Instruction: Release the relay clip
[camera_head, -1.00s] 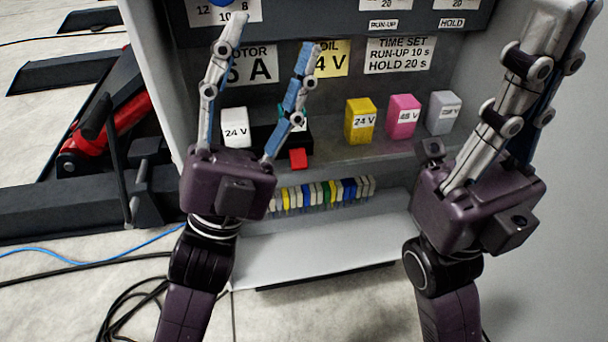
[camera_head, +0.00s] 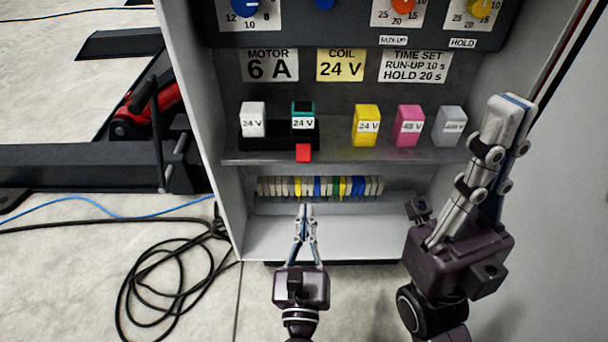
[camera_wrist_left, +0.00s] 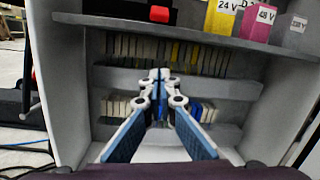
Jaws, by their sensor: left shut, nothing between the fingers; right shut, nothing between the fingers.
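A red clip (camera_head: 303,153) sticks out at the front of the black relay socket (camera_head: 278,138) on the cabinet shelf. It also shows at the top of the left wrist view (camera_wrist_left: 160,14). A teal relay (camera_head: 303,115) labelled 24 V stands in the socket above the clip, and a white relay (camera_head: 253,118) labelled 24 V stands left of it. My left gripper (camera_head: 306,208) is shut and empty, below the clip, in front of the terminal row, and apart from the clip. My right gripper (camera_head: 515,102) is shut and empty at the right, in front of the cabinet's right side.
Yellow (camera_head: 366,122), pink (camera_head: 409,122) and grey (camera_head: 450,122) relays stand on the shelf (camera_head: 350,155) to the right. A row of terminals (camera_head: 320,187) lies under the shelf. Dials and labels are above. Black cables (camera_head: 170,275) lie on the floor at left.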

